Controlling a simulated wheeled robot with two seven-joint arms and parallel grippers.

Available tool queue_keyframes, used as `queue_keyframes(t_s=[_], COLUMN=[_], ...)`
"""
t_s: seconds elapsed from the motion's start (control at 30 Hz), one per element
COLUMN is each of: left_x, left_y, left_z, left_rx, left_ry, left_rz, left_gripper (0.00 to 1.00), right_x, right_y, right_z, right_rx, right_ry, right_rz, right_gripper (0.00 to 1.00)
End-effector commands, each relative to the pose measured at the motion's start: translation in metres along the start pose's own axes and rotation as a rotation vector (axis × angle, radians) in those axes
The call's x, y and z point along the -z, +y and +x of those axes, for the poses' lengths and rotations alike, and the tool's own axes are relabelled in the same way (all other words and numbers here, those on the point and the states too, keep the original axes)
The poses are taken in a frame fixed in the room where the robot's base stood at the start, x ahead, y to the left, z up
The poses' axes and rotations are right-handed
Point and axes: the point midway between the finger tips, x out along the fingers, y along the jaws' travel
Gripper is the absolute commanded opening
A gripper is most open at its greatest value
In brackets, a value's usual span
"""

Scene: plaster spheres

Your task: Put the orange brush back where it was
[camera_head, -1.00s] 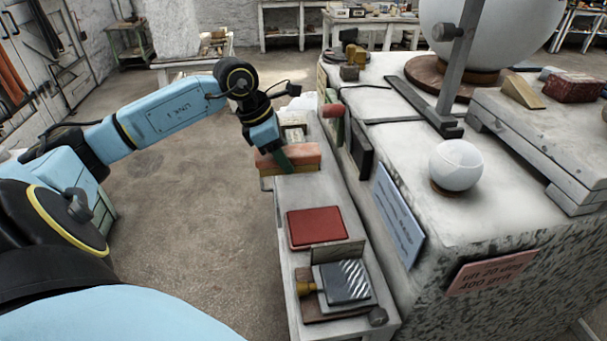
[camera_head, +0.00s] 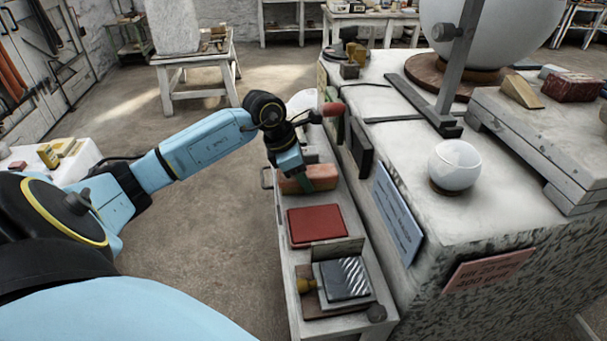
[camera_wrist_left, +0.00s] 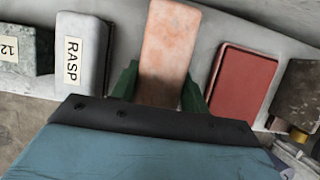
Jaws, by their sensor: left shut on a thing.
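The orange brush (camera_head: 322,174) is a pale orange block. It is low over or on the narrow grey-white shelf (camera_head: 276,215) along the plinth's left side. My left gripper (camera_head: 304,184) is shut on it, coming down from above with green fingers on both sides. In the left wrist view the brush (camera_wrist_left: 168,50) stands between the fingers, between a grey block labelled RASP (camera_wrist_left: 80,50) and a red block (camera_wrist_left: 242,80). I cannot tell whether its underside touches the shelf. My right gripper is not in view.
The red block (camera_head: 317,224) lies nearer on the shelf, then a dark block with a striped top (camera_head: 346,280). The stone plinth (camera_head: 480,215) rises on the right, with a blue sign (camera_head: 398,215) and a small white sphere (camera_head: 456,165). Open floor (camera_head: 200,240) lies left.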

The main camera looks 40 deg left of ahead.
Motion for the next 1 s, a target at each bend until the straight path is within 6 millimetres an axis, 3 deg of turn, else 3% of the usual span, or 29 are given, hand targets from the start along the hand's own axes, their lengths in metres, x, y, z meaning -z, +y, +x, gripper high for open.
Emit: queue_keyframes(t_s=[0.13,0.17,0.33,0.67,0.77,1.0], left_x=[0.000,0.001,0.001,0.000,0.000,0.001], left_y=[0.000,-0.001,-0.001,0.000,0.001,0.001], left_z=[0.001,0.001,0.001,-0.003,-0.015,-0.065], left_rx=[0.001,0.002,0.002,-0.001,-0.002,-0.005], left_ry=[0.001,0.002,0.002,0.002,0.001,0.004], left_rz=[0.000,0.000,0.000,0.001,0.003,0.004], left_gripper=[0.20,0.46,0.67,0.67,0.67,0.67], right_x=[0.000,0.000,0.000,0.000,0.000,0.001], right_y=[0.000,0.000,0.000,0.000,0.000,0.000], right_z=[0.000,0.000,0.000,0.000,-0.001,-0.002], right_rx=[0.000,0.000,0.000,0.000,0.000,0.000], right_ry=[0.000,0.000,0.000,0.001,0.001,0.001], right_rz=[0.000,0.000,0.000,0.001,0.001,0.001], right_gripper=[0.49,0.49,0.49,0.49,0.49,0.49])
